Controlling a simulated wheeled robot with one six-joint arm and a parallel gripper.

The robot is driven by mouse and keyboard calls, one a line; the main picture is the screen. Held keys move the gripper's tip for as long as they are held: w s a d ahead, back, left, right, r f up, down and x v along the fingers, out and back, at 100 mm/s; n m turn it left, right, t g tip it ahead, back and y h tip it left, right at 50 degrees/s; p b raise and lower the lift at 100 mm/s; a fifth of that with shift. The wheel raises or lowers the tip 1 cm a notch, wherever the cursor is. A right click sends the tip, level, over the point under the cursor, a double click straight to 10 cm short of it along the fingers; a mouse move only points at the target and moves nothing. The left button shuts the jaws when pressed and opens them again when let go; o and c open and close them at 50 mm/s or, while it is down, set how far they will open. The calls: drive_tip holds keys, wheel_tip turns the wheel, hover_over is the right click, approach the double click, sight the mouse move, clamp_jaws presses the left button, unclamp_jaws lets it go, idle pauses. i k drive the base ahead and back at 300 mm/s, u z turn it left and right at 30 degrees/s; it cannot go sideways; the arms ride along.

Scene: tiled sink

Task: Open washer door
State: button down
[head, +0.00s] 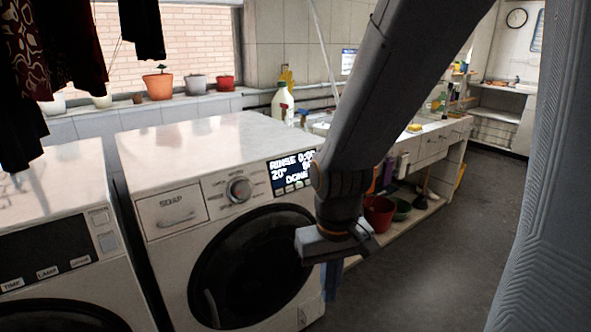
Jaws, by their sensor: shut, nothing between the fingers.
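The white washer (220,140) stands in the middle of the head view. Its round door (250,265) has dark glass and looks shut, flush with the front. My gripper (331,290) points down by the right edge of the door and is shut and empty. My arm and gripper hide part of the washer's right edge and the door's right rim. I cannot tell whether the gripper touches the door, and no handle shows clearly.
A second machine (50,240) stands close on the left. Dark clothes (60,50) hang at upper left. A sink counter (430,135) with a red bucket (380,213) below it stands behind my arm. The grey floor (430,265) at right is clear.

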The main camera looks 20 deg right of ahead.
sight(260, 261)
drive_tip(key=z, duration=1.5)
drive_tip(key=k, duration=1.1)
drive_tip(key=u, duration=2.1)
